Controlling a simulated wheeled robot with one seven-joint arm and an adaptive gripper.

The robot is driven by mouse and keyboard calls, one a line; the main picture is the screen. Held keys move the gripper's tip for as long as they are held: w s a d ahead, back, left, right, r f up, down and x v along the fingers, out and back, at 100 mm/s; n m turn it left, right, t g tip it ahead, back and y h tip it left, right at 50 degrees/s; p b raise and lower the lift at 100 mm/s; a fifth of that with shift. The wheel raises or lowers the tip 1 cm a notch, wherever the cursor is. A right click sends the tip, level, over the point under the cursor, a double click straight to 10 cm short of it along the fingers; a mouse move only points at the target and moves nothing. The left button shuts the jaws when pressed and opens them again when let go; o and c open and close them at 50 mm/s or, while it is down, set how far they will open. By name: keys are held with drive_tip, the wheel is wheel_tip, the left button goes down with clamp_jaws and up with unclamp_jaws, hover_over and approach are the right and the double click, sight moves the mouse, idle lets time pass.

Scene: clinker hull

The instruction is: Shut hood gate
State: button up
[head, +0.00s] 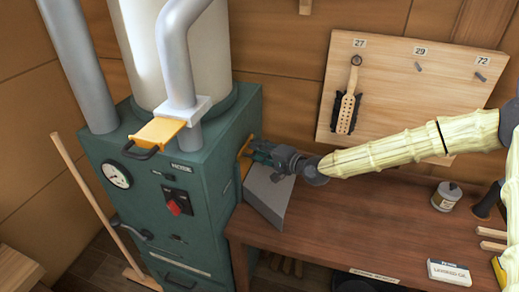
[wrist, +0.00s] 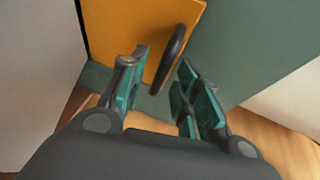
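A yellow gate plate (wrist: 135,30) with a dark curved handle (wrist: 170,58) fills the top of the wrist view. In the head view, the yellow plate (head: 245,148) shows as a sliver at the green machine's right side, above a grey sheet-metal hood (head: 268,190). My gripper (wrist: 158,75) is open, with its teal-padded fingers on either side of the handle. The handle lies between the fingertips, nearer the right one; I see no clear grip on it. In the head view, my gripper (head: 256,153) hides most of this gate and its handle.
A second yellow gate (head: 160,130) with a black handle sticks out of the pipe fitting atop the green machine (head: 160,220). A wooden bench (head: 340,225) runs right of the hood, with a can (head: 446,196) and a small box (head: 449,272). A pegboard (head: 400,95) stands behind.

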clamp_jaws()
drive_tip(key=shift+f, duration=0.1)
drive_tip(key=b, duration=0.9)
approach(249, 165)
drive_tip(key=x, duration=0.4)
drive_tip(key=shift+a, duration=0.25)
unclamp_jaws()
drive_tip(key=shift+w, duration=0.1)
